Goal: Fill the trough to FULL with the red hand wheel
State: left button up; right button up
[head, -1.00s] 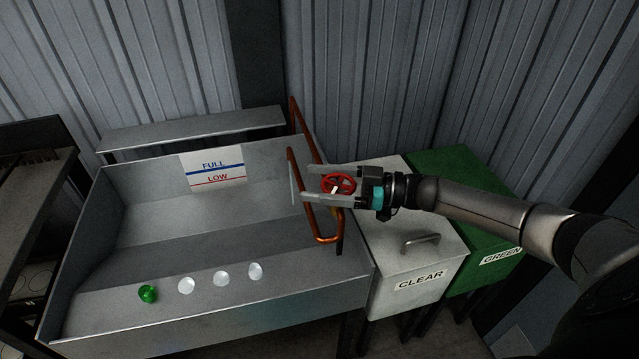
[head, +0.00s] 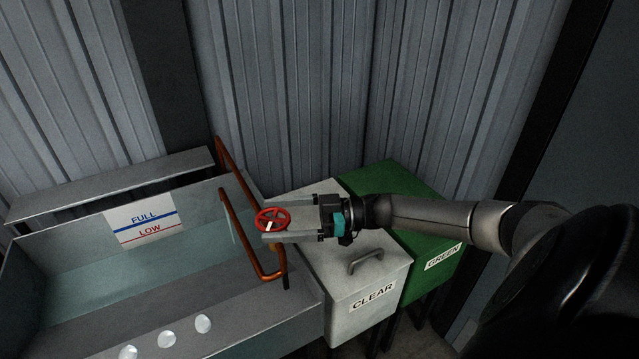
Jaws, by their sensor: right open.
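The red hand wheel (head: 260,214) sits by the copper pipe (head: 236,230) at the trough's right end. My right gripper (head: 278,224) is open at the wheel, with its fingers around or just under the rim; I cannot tell if they touch it. The grey metal trough (head: 255,325) fills the lower left, partly cut off. A sign (head: 145,220) on its back wall shows a blue FULL line above a red LOW line. A faint pale streak hangs by the pipe. The trough's inside looks bluish at left; the water level is unclear. My left gripper is out of view.
A white CLEAR bin (head: 345,292) with a lid handle stands right of the trough, under my right gripper. A green GREEN bin (head: 385,185) stands beside it. Corrugated walls close in behind.

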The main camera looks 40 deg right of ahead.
jog(key=v, duration=1)
jog(key=shift+s+d, duration=0.15)
jog(key=shift+d, duration=0.1)
dwell(6.8)
